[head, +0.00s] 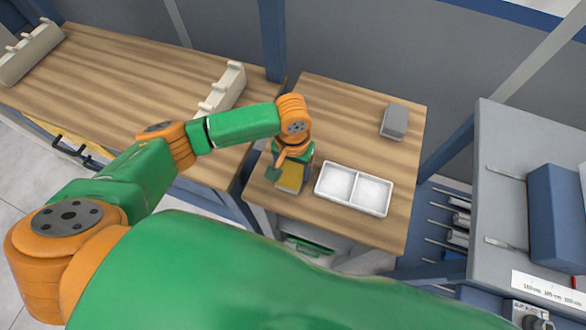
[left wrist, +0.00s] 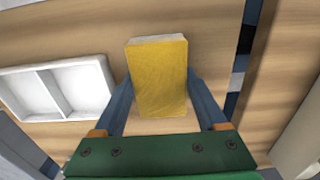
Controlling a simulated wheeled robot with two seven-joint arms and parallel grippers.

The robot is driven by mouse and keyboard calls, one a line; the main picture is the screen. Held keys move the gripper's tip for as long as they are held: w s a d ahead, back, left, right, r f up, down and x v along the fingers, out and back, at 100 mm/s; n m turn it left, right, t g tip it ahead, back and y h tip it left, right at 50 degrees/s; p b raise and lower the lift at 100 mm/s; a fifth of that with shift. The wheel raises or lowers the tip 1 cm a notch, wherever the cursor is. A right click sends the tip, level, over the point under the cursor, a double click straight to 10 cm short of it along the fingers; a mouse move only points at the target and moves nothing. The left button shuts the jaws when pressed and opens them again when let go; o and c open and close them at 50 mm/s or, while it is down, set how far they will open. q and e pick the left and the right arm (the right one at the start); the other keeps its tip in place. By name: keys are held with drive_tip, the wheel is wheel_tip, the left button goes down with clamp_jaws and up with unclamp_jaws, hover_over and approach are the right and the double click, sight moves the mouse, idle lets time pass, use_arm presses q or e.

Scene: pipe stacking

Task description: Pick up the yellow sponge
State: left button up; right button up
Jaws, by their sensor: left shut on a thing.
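The yellow sponge (left wrist: 158,78) is a rectangular block with a paler end face. In the left wrist view it sits between the two blue fingers of my left gripper (left wrist: 160,100), which are shut on its sides. In the head view the sponge (head: 289,177) shows just below my left gripper (head: 287,172), over the wooden table to the left of the white tray. I cannot tell whether it touches the table. My right gripper is not in view.
A white two-compartment tray (head: 353,189) stands empty on the wooden table (head: 340,120). A grey block (head: 395,121) lies near the table's back right. Cream racks (head: 222,90) stand on the left table. The table's middle behind the tray is clear.

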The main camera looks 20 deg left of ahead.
sight(294, 169)
use_arm(q)
drive_tip(key=shift+w, duration=0.1)
drive_tip(key=shift+r, duration=0.3)
drive_tip(key=r, duration=0.3)
drive_tip(key=shift+s+d, duration=0.15)
drive_tip(key=shift+s, duration=0.05)
drive_tip(key=s+r, duration=0.1)
drive_tip(key=s+d+r, duration=0.1)
drive_tip(key=r, duration=0.1)
drive_tip(key=s+d+r, duration=0.1)
drive_tip(key=shift+s+d+r+p, duration=0.1)
drive_tip(key=shift+r+p, duration=0.25)
drive_tip(key=shift+r, duration=0.05)
drive_tip(key=s+d+r+p, duration=0.2)
drive_tip(key=s+d+r, duration=0.2)
drive_tip(key=s, duration=0.4)
drive_tip(key=shift+s+d+r+p, duration=0.15)
drive_tip(key=shift+d+r+p, duration=0.15)
drive_tip(key=shift+d, duration=0.25)
drive_tip(key=o, duration=0.7)
drive_tip(key=c, duration=0.6)
drive_tip(key=shift+o, duration=0.2)
